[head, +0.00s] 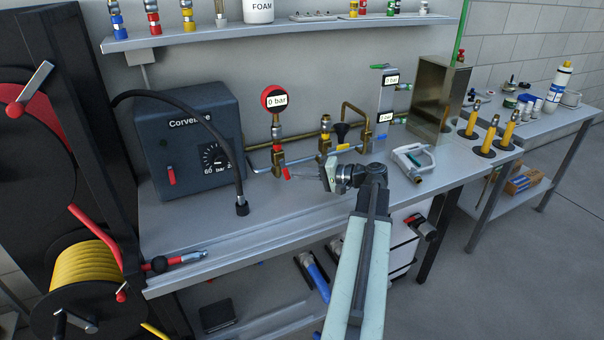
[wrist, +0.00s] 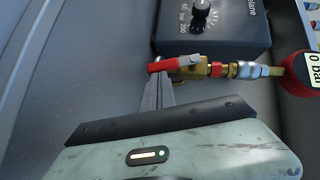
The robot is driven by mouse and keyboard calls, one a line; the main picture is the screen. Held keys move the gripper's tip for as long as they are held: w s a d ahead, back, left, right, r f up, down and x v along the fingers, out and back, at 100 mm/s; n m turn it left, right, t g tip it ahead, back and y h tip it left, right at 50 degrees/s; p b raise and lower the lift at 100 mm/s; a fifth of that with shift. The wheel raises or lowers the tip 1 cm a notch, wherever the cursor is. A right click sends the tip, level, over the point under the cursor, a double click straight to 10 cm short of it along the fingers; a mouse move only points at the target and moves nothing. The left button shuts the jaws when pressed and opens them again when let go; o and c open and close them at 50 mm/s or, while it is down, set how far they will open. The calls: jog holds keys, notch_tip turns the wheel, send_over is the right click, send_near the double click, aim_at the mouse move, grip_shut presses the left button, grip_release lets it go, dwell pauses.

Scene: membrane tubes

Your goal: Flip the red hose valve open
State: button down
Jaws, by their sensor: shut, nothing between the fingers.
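The red hose valve is a brass fitting (head: 278,157) below a red round gauge (head: 275,98) that reads 0 bar. Its red lever (head: 286,173) shows low on the fitting. In the wrist view the red lever (wrist: 178,63) lies across the picture, along the brass body (wrist: 195,70). My gripper (head: 294,178) is shut and empty, pointing left at the valve. In the wrist view its closed fingertips (wrist: 157,80) are right at the lever's left end. I cannot tell whether they touch it.
A grey-blue compressor box (head: 188,140) with a dial stands left of the valve, its black hose (head: 228,150) hanging in front. Brass pipes and a black-handled valve (head: 341,132) are to the right. A white clamp-like tool (head: 413,162) lies on the bench.

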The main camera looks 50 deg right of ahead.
jog(key=shift+w+a+f+b, duration=0.15)
jog(key=shift+a+f+b, duration=0.35)
jog(key=shift+f+b, duration=0.15)
jog(key=shift+r, duration=0.2)
jog(key=shift+d, duration=0.15)
jog(key=d, duration=0.1)
jog(key=s+d, duration=0.1)
jog(key=d, duration=0.1)
jog(key=s+d, duration=0.1)
jog(key=shift+d+r+p, duration=0.15)
jog(key=shift+r+p, duration=0.05)
jog(key=shift+p, duration=0.15)
jog(key=v, duration=0.3)
jog(key=f+v, duration=0.1)
jog(key=v, duration=0.5)
jog(key=shift+s+f, duration=0.15)
jog(key=shift+s, duration=0.1)
